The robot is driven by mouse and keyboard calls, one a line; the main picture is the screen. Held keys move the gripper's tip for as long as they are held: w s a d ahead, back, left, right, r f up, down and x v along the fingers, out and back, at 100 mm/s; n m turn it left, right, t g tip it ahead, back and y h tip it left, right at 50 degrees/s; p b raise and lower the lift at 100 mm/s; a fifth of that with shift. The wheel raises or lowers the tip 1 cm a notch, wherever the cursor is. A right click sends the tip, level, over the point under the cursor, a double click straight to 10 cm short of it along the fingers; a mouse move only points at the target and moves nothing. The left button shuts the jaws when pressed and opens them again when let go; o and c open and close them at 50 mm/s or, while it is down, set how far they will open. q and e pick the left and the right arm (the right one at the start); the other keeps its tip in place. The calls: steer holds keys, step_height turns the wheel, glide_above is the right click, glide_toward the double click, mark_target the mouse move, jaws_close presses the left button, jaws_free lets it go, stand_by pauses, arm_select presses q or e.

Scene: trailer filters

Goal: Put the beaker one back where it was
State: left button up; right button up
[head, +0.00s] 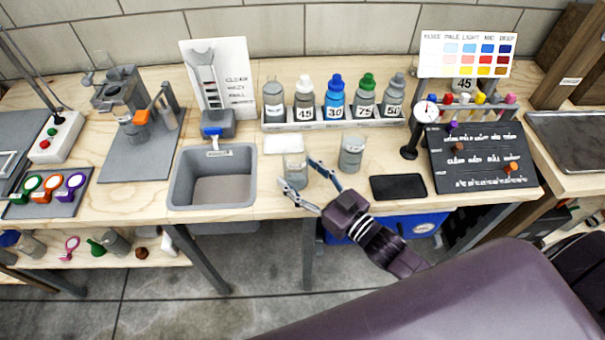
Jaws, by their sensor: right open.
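Two clear glass beakers stand on the wooden bench to the right of the sink. One beaker (294,168) stands in front of a small white pad, close to the sink. The other beaker (351,153) stands to its right, behind a black pad. I cannot tell which of them is beaker one. My right gripper (303,178) is open at the bench's front edge, its fingers spread towards the left beaker. Whether a finger touches the glass, I cannot tell. The right beaker is apart from the gripper. My left gripper is not in view.
A grey sink (213,196) is on the left. A rack of several capped bottles (335,97) stands behind the beakers. A black pad (398,187), a dial gauge (425,112) and a black board (480,158) are on the right. Bare wood lies between the beakers.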

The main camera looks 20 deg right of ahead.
steer(key=shift+r, duration=0.25)
steer(key=shift+s+d+f, duration=0.1)
steer(key=shift+s+f, duration=0.05)
steer(key=shift+s, duration=0.2)
steer(key=b+v, duration=0.1)
steer(key=v, duration=1)
steer(key=shift+s+d, duration=0.15)
steer(key=shift+s, duration=0.05)
